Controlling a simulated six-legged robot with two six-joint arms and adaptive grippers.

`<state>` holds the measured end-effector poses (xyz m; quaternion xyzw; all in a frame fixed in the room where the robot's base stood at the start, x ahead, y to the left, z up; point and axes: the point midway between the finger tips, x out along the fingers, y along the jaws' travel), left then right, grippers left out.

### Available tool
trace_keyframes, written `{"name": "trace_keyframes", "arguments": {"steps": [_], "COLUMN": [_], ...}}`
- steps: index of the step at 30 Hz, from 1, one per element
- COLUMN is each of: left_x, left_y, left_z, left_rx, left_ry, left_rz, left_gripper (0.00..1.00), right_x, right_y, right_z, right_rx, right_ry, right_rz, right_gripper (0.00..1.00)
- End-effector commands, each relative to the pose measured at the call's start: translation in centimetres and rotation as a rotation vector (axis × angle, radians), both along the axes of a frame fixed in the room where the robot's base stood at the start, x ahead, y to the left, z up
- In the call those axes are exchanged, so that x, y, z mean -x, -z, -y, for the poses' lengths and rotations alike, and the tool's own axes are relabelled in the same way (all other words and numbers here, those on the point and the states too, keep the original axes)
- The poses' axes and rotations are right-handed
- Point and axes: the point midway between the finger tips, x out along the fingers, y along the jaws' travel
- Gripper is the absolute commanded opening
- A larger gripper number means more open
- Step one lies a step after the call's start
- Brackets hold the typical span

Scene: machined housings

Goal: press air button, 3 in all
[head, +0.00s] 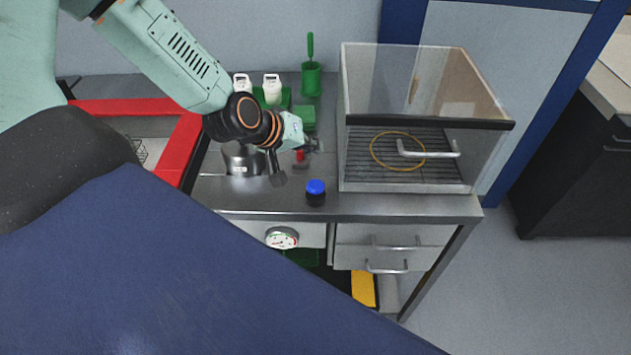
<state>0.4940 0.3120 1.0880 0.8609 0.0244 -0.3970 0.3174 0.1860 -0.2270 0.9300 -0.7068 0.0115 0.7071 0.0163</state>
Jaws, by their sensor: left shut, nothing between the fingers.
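A round blue button (316,188) on a black base stands on the steel bench top near its front edge; it looks like the air button. My left gripper (314,146) is above the bench, behind the blue button in the picture and apart from it. Its small dark fingers are shut and hold nothing. A small red part (300,156) shows just below the fingers, partly hidden. My right gripper is not in view.
A clear-walled cabinet (428,100) with a front handle stands right of the button. A metal pot (241,162) and a red-framed bin (183,150) are at left. Green holders (311,80) stand behind. A gauge (282,238) and drawers (390,245) are below the bench top.

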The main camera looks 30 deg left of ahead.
Motion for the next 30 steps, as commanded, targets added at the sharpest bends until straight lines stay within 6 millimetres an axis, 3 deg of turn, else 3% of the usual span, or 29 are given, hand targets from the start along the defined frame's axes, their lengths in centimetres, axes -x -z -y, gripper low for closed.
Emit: {"name": "trace_keyframes", "arguments": {"steps": [17, 30], "left_x": [-0.1, -0.1], "left_y": [0.2, 3.9], "left_z": [0.0, 0.0], "left_rx": [-0.029, -0.028], "left_ry": [0.028, 0.028], "left_rz": [0.013, 0.012], "left_gripper": [0.00, 0.00], "right_x": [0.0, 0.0], "right_y": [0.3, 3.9], "right_z": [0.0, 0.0], "right_rx": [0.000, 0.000], "right_ry": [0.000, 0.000], "right_rz": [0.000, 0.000], "right_gripper": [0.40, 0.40]}}
